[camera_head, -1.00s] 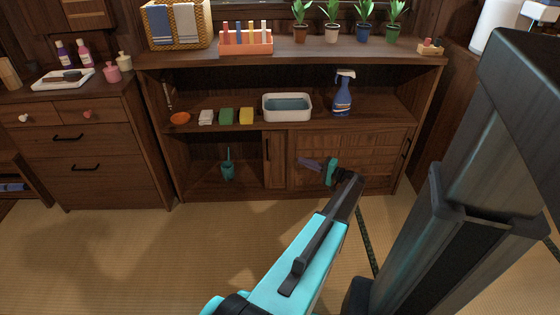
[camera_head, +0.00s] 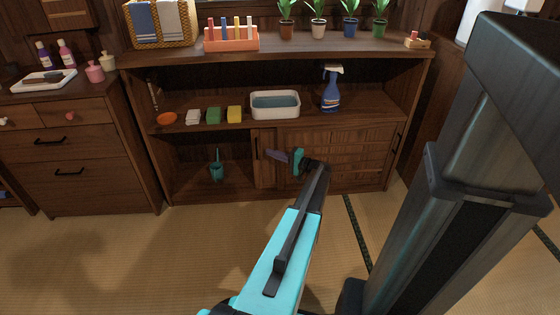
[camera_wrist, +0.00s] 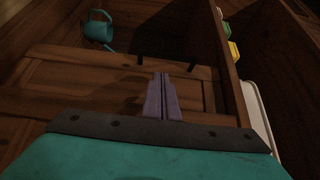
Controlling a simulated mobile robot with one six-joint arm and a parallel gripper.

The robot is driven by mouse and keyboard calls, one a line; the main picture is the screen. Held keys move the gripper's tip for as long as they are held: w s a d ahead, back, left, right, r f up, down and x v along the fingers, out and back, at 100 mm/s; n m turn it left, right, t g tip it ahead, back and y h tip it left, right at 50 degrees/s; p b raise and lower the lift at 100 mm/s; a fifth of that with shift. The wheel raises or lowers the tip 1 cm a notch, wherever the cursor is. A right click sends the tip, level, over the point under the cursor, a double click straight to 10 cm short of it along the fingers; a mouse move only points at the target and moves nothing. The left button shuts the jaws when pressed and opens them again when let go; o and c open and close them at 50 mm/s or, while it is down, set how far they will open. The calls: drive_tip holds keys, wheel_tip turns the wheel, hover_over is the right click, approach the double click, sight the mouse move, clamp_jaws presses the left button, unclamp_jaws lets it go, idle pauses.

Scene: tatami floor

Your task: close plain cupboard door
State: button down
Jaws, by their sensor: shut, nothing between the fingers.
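The low wooden cupboard has a plain door (camera_head: 264,170), a narrow strip of which shows left of the slatted door (camera_head: 345,158). A dark upright handle (camera_head: 257,147) is near the plain door's left edge. Left of it, the lower compartment (camera_head: 190,185) is open. My gripper (camera_head: 268,154) has its purple fingers together, pointing left at the plain door's strip. In the wrist view the shut fingers (camera_wrist: 160,98) lie across a wooden door panel (camera_wrist: 100,85). I cannot tell whether they touch it.
The shelf above holds a white basin (camera_head: 275,113), a spray bottle (camera_head: 331,92), sponges (camera_head: 214,116) and an orange dish (camera_head: 167,118). Drawers (camera_head: 70,165) stand left. The tatami (camera_head: 130,260) in front is clear.

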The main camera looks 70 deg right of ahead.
drive_tip(key=shift+w+a+b, duration=0.35)
drive_tip(key=shift+w+a, duration=0.45)
drive_tip(key=shift+w, duration=0.35)
